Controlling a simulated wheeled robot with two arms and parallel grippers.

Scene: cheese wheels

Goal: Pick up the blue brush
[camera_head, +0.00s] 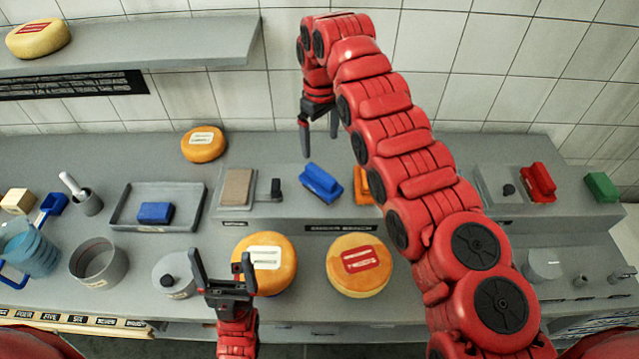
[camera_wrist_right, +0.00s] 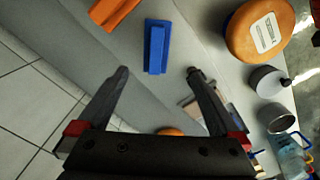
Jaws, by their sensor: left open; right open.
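The blue brush (camera_head: 321,183) lies on the raised grey bench, tilted in the head view, beside an orange brush (camera_head: 362,186) partly hidden by my right arm. My right gripper (camera_head: 319,143) is open and empty, above and behind the blue brush. In the right wrist view, the blue brush (camera_wrist_right: 157,47) shows ahead of the open fingertips (camera_wrist_right: 158,76), lined up with the gap and not between them. My left gripper (camera_head: 221,262) is open and empty near the front of the counter, beside a cheese wheel (camera_head: 282,275).
A second labelled cheese wheel (camera_head: 358,278) stands at the front, another (camera_head: 204,144) at the back. A grey tray (camera_head: 187,193) holds a blue block (camera_head: 155,212). A red brush (camera_head: 538,182) and green block (camera_head: 601,187) lie right. A shelf (camera_head: 180,42) overhangs the left.

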